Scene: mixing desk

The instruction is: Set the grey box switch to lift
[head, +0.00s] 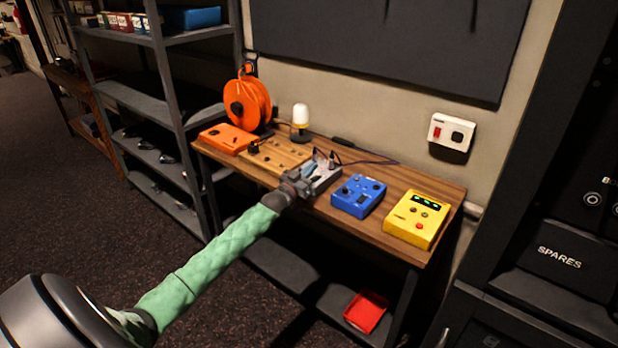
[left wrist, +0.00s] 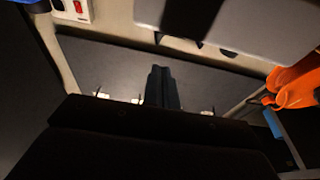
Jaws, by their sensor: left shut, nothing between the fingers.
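The grey box (head: 327,181) sits on the wooden desk, between a wooden box and a blue box. My left gripper (head: 306,177) is at the near left side of the grey box and covers part of it in the head view. Its fingers are shut and empty; they show closed together in the left wrist view (left wrist: 162,86). A large grey surface at the top of that view, likely the grey box (left wrist: 230,22), is close to the fingers. I cannot tell whether they touch it. The switch position cannot be made out. My right gripper is not in view.
The blue box (head: 358,196) and yellow box (head: 417,218) stand to the right on the desk (head: 375,232). The wooden box (head: 277,155), orange box (head: 228,138), orange reel (head: 248,103) and a lamp (head: 300,118) are left and behind. Dark cables run behind the grey box.

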